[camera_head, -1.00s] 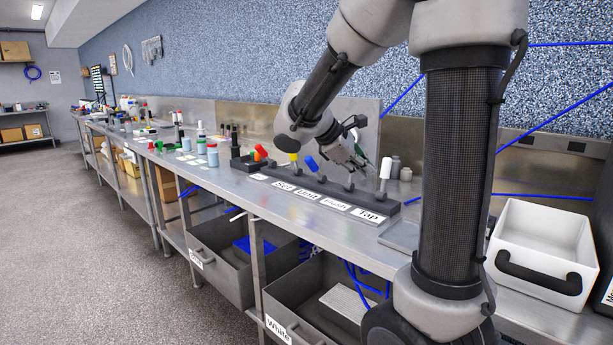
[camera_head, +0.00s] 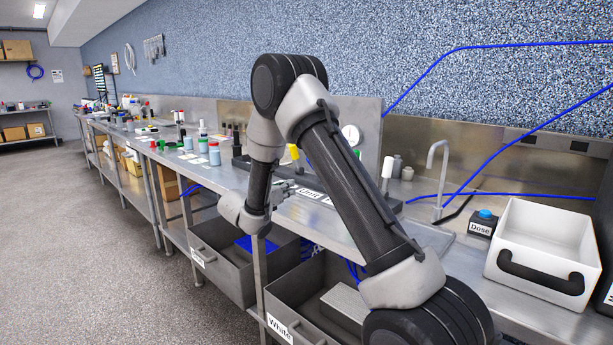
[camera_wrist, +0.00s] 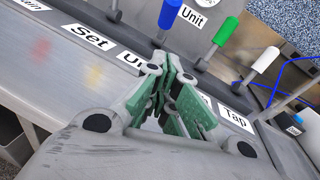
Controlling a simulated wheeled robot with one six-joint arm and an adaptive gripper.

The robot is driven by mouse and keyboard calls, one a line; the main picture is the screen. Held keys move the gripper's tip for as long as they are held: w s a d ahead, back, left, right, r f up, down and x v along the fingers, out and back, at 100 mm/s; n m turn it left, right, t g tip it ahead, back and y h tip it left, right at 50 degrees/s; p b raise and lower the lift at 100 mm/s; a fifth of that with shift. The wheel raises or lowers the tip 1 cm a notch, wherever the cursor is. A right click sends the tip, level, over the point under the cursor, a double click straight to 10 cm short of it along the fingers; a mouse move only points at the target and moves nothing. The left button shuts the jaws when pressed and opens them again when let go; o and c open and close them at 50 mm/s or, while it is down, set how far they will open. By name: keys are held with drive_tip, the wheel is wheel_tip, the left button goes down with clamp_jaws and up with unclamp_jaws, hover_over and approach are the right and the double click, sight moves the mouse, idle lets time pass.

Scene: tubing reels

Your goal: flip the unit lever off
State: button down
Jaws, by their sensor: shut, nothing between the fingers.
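The unit lever has a blue handle (camera_wrist: 168,12) on a thin post. In the wrist view it stands just beyond my fingertips, near the partly covered front label starting "Un" (camera_wrist: 131,60). My gripper (camera_wrist: 172,66) is shut and empty, its fingers pointing at the lever's base; I cannot tell if they touch it. In the head view my gripper (camera_head: 284,190) is in front of the lever row, left of the Unit label (camera_head: 310,194). My arm hides most of the blue lever there.
A green lever (camera_wrist: 225,31) and a white lever (camera_wrist: 265,60) stand to the right in the wrist view. A yellow lever (camera_head: 293,152) shows in the head view. A tap (camera_head: 437,175), Dose button box (camera_head: 482,223) and white bin (camera_head: 540,250) are further right.

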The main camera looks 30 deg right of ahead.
drive_tip(key=x, duration=1)
drive_tip(key=shift+s, duration=0.1)
drive_tip(key=shift+w+d+r, duration=0.65)
drive_tip(key=shift+d+r, duration=0.15)
drive_tip(key=shift+w+d+r, duration=0.2)
drive_tip(key=shift+w+d, duration=0.05)
drive_tip(key=shift+w+d+r, duration=0.15)
drive_tip(key=shift+d+r, duration=0.05)
drive_tip(key=shift+r, duration=0.1)
